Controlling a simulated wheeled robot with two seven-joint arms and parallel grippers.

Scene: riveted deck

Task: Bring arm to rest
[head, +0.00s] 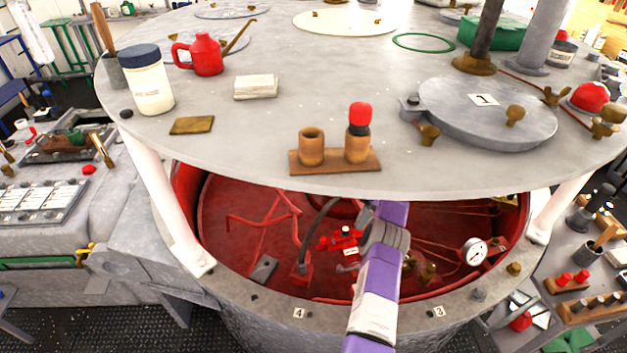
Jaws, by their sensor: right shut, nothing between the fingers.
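My right arm comes in from the bottom middle, purple and white, and reaches up over the rim of the red-lined vessel (225,215). Its far end, with my right gripper (380,232), is at the front edge of the raised grey deck (240,135). The gripper is shut and empty; its fingertips are hard to make out, and the deck edge cuts off part of the view. My left arm and gripper are not in view.
Close to my right arm inside the vessel are a red valve fitting (344,239) and a pressure gauge (472,252). Above, near the deck's front edge, stands a wooden block with two cups (312,150). A round hatch lid (470,125) lies to the right. White posts support the deck.

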